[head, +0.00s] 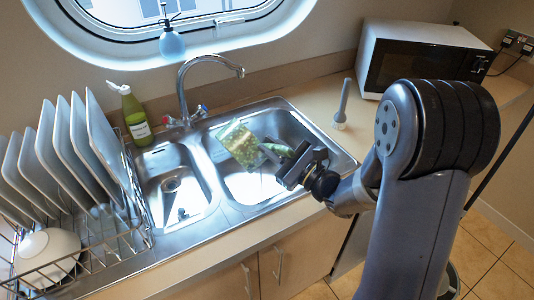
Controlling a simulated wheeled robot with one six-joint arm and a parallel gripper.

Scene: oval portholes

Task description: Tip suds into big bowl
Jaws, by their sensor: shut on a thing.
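The sink's big bowl (244,187) is the right-hand, larger steel basin. My gripper (272,152) is over it, coming in from the right. It is shut on a green speckled, flat thing (240,142), which looks like a packet or sponge and is tilted above the basin. My fingers hide its right edge. A green bottle (133,117) with a white cap and label stands upright behind the small left bowl (173,182), apart from my gripper. I see no suds clearly in either bowl.
A curved tap (184,88) rises behind the sink. A rack of plates (70,150) with a white bowl (47,254) stands at left. A grey brush-like thing (342,104) stands at right, near the microwave (420,58). A blue spray bottle (171,42) is on the sill.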

